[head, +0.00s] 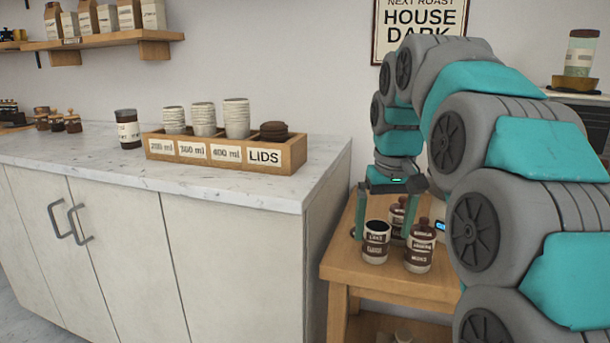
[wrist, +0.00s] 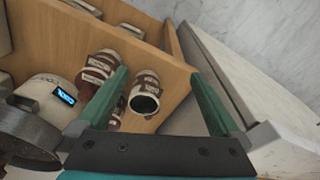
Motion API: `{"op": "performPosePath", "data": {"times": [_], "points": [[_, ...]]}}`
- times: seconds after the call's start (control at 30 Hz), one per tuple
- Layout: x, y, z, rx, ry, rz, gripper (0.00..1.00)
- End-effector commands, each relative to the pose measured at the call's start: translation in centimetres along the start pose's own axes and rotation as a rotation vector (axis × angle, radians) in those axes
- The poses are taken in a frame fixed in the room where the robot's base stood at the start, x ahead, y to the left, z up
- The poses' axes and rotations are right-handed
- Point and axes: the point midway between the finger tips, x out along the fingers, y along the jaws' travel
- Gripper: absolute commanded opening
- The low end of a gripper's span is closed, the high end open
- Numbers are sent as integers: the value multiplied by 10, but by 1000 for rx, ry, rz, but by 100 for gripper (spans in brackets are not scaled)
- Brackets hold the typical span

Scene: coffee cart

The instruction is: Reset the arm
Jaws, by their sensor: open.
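My gripper (head: 386,236) points down over the small wooden table at the right, its two green fingers spread apart. In the wrist view my gripper (wrist: 160,74) is open, with nothing clamped between its fingers. An open-topped, dark-and-white labelled cup (head: 376,246) stands upright on the table under the gripper. This cup (wrist: 144,102) shows between the fingers in the wrist view; I cannot tell whether a finger touches it. My arm arches over from the right and hides part of the table.
Brown-and-white labelled bottles (head: 419,250) stand beside the cup on the wooden table (head: 345,268). A scale-like device with a lit display (wrist: 64,98) is close by. Left is a marble counter (head: 80,152) with a wooden cup-and-lid organizer (head: 296,155) and a dark jar (head: 128,130).

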Motion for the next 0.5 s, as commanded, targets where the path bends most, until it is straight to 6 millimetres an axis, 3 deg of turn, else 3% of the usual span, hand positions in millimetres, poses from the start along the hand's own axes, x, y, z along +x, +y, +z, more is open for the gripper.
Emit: {"op": "performPosePath", "data": {"times": [0.27,0.5], "points": [[18,-5,47,-1,-43,-2,100],[52,-11,123,7,-110,-1,100]]}}
